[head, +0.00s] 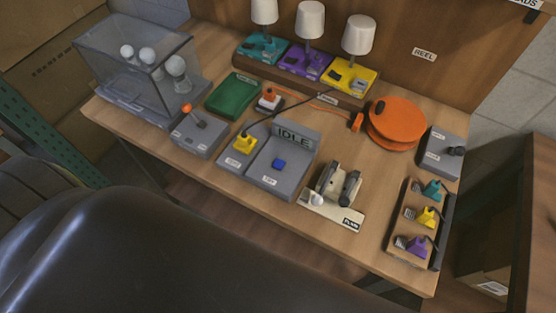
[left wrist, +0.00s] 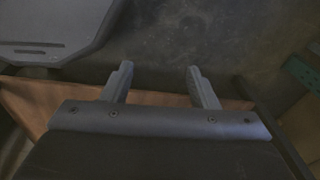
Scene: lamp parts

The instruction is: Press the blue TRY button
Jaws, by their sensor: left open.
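The blue button (head: 279,163) sits on a grey box (head: 262,178) with a small front label too small to read surely. A panel behind the button reads IDLE (head: 294,137). The box stands near the middle of the table, and nothing touches the button. My left gripper (left wrist: 158,76) shows in the left wrist view, open and empty, with its two grey fingers apart over a dark floor. The button is not in that view. No gripper is clearly seen in the head view, and my right gripper is not in view.
A yellow plug (head: 244,144) sits left of the button. A grey lever box (head: 200,132) stands further left. A grey two-pronged fixture (head: 340,184) stands right of the button.

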